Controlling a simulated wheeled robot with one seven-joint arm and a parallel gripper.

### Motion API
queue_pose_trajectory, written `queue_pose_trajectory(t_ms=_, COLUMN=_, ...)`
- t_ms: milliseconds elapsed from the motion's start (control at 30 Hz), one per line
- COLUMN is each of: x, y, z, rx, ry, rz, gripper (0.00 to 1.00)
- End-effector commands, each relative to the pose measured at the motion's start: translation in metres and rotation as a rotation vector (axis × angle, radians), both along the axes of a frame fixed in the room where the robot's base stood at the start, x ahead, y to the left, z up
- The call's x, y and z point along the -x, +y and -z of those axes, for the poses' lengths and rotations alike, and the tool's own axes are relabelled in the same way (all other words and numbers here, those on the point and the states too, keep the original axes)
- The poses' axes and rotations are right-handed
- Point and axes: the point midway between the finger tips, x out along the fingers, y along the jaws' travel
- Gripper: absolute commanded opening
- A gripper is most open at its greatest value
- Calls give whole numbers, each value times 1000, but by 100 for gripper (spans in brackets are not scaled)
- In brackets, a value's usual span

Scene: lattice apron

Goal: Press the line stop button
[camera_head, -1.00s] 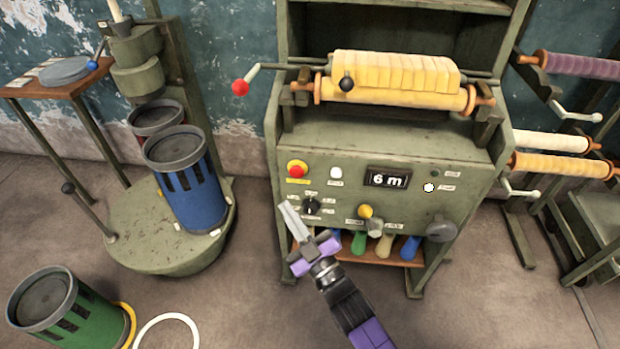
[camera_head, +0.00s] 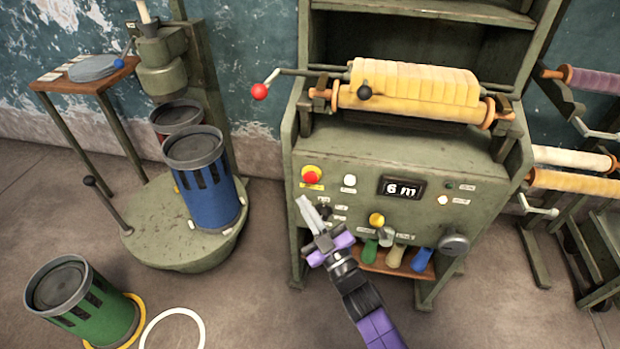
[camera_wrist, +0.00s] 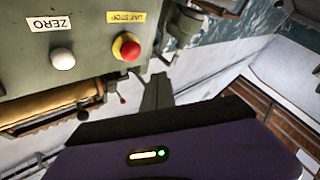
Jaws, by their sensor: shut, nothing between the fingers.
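The line stop button (camera_head: 311,176) is a red mushroom head on a yellow collar at the upper left of the green machine's front panel. In the wrist view the red button (camera_wrist: 127,47) shows upside down beside a yellow label reading LINE STOP (camera_wrist: 131,17). My gripper (camera_head: 305,203) is shut and empty. Its fingertips are in front of the panel, just below the button in the head view. In the wrist view the fingers (camera_wrist: 158,88) point up the picture, to the right of the button. I see no contact with the button.
A white ZERO button (camera_head: 349,181) sits right of the red one; it also shows in the wrist view (camera_wrist: 63,58). A black knob (camera_head: 324,208) is partly behind my gripper. A display (camera_head: 402,188) reads 6 m. A blue canister (camera_head: 205,180) stands left on a round base.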

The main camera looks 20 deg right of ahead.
Motion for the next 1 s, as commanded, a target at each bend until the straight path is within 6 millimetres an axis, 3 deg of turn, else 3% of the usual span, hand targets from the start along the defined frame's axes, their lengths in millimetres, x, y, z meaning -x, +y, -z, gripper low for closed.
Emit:
queue_pose_trajectory(t_ms=400, x=-32, y=-24, z=0, rx=-1, ry=1, rz=0, gripper=0)
queue_pose_trajectory(t_ms=1000, x=-35, y=-25, z=0, rx=-1, ry=1, rz=-1, gripper=0)
